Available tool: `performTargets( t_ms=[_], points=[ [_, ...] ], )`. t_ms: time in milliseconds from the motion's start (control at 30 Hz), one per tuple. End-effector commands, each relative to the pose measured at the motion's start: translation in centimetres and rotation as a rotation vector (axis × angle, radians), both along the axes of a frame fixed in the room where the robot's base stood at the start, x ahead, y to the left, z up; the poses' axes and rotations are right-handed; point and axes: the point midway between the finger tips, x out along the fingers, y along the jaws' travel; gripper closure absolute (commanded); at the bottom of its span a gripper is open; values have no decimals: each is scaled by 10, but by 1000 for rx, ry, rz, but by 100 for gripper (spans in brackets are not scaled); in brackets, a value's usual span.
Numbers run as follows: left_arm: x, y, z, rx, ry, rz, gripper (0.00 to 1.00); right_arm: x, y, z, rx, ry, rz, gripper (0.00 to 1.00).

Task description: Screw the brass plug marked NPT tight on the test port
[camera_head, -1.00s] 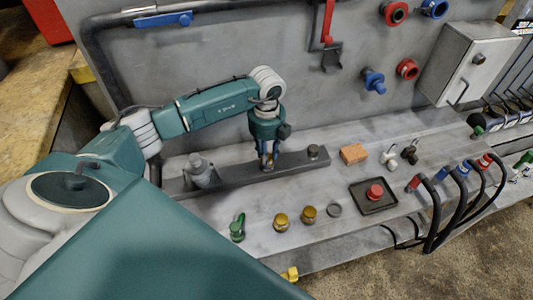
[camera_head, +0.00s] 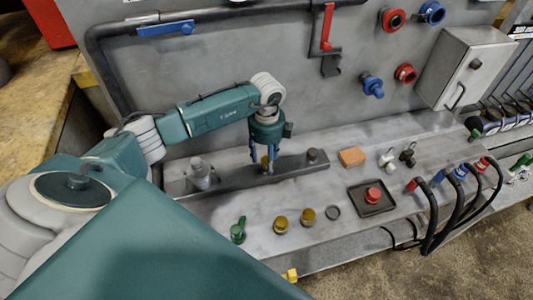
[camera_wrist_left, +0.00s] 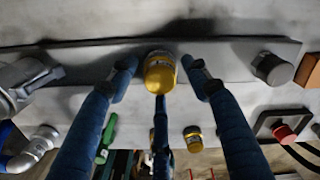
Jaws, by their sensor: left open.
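A brass plug (camera_head: 265,161) sits upright on the dark grey bar (camera_head: 290,166), at the port between two grey fittings. It shows from above in the left wrist view (camera_wrist_left: 160,74); no NPT marking is legible. My left gripper (camera_head: 264,157) points down over this plug with its fingers spread around it. In the left wrist view there is a gap between the plug and the two side fingers; a third finger stands in front of it. Two more brass plugs stand on the bench, one at left (camera_head: 281,222) and one at right (camera_head: 308,215). My right gripper is not in view.
A grey fitting (camera_head: 200,172) and a dark cap (camera_head: 313,155) flank the plug on the bar. A green-handled part (camera_head: 238,230), a grey ring (camera_head: 333,212), an orange block (camera_head: 352,156) and a black tray (camera_head: 362,208) with a red part are on the bench. A wall stands behind.

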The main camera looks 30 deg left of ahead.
Motion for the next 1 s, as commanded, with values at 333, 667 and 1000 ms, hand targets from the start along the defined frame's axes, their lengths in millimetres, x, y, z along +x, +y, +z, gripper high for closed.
performTargets(
  t_ms=[333,667,1000],
  points=[
    [0,0,3,-1,1,386,52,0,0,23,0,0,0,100],
    [0,-1,5,-1,2,706,52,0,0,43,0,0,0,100],
    [0,0,-1,-1,-1,1020,52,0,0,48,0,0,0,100]
  ],
)
